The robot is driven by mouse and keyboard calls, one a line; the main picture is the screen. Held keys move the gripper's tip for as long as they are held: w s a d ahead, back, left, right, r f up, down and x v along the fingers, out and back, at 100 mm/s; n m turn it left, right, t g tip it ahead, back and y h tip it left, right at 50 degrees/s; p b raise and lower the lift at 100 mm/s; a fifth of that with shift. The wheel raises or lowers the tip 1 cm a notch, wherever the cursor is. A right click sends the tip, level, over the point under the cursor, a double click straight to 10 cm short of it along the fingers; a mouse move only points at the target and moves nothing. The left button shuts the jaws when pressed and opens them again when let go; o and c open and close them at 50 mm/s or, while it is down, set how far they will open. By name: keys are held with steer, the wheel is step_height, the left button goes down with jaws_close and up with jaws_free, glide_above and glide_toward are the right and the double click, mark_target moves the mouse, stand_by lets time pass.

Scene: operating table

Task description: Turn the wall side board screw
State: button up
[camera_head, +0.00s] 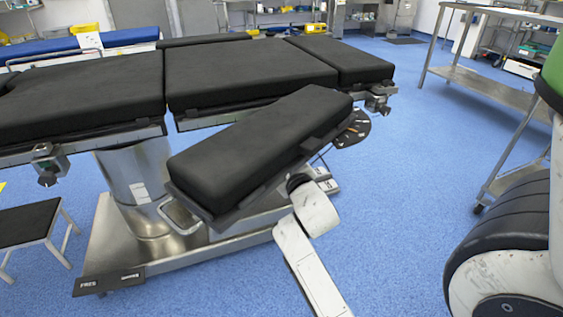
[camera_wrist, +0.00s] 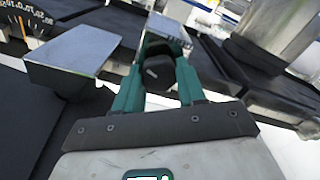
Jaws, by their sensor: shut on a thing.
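The side board (camera_head: 258,150) is a black padded board, angled out from the operating table (camera_head: 235,75) toward the front. My arm reaches up to its near edge in the head view, and my gripper is hidden there. In the wrist view my gripper (camera_wrist: 161,62) has green fingers on both sides of a black knob (camera_wrist: 158,70), which looks like the board's screw. The fingers are shut on the knob. A round dial (camera_head: 353,129) with markings sits at the board's far end, and it also shows in the wrist view (camera_wrist: 32,22).
A metal block (camera_wrist: 75,60) stands close left of my fingers in the wrist view. The table's steel column (camera_head: 138,190) and base are behind the board. A wheeled steel trolley (camera_head: 480,78) is at right. Blue floor between is clear.

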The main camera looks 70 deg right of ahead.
steer(key=shift+d+f+m+b, duration=0.1)
steer(key=shift+m+b, duration=1.45)
steer(key=shift+m, duration=2.9)
steer(key=shift+f+m+b, duration=0.1)
steer(key=shift+m+b, duration=1.45)
steer(key=shift+m, duration=2.9)
steer(key=o, duration=1.1)
steer(key=shift+r, duration=0.1)
steer(key=shift+c, duration=0.2)
steer(key=shift+s, duration=0.15)
steer(key=p+v, duration=0.1)
steer(key=v, duration=0.9)
steer(key=shift+a+p, duration=0.3)
steer(key=shift+a, duration=0.05)
steer(key=shift+s, duration=0.1)
